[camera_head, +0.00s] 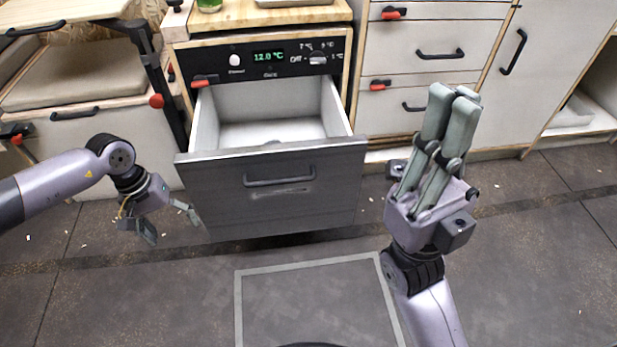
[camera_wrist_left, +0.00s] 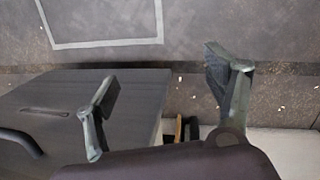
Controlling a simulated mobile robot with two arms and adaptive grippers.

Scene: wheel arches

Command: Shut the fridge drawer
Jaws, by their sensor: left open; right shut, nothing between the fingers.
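The fridge drawer (camera_head: 272,190) is pulled out from the cabinet below a black control panel (camera_head: 265,60). Its dark grey front carries a black handle (camera_head: 279,177), and its pale inside looks empty. My left gripper (camera_head: 170,224) is open and empty, low beside the left edge of the drawer front. In the left wrist view the drawer front (camera_wrist_left: 50,110) lies at the left, near one finger of the left gripper (camera_wrist_left: 165,95); I cannot tell whether they touch. My right gripper (camera_head: 455,95) is shut and empty, pointing up to the right of the drawer.
White drawers with black handles (camera_head: 440,54) and red latches stand right of the fridge. A bench with a beige cushion (camera_head: 85,75) and a black post stand at the left. The floor in front (camera_head: 315,300) is clear, with a grey outlined square.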

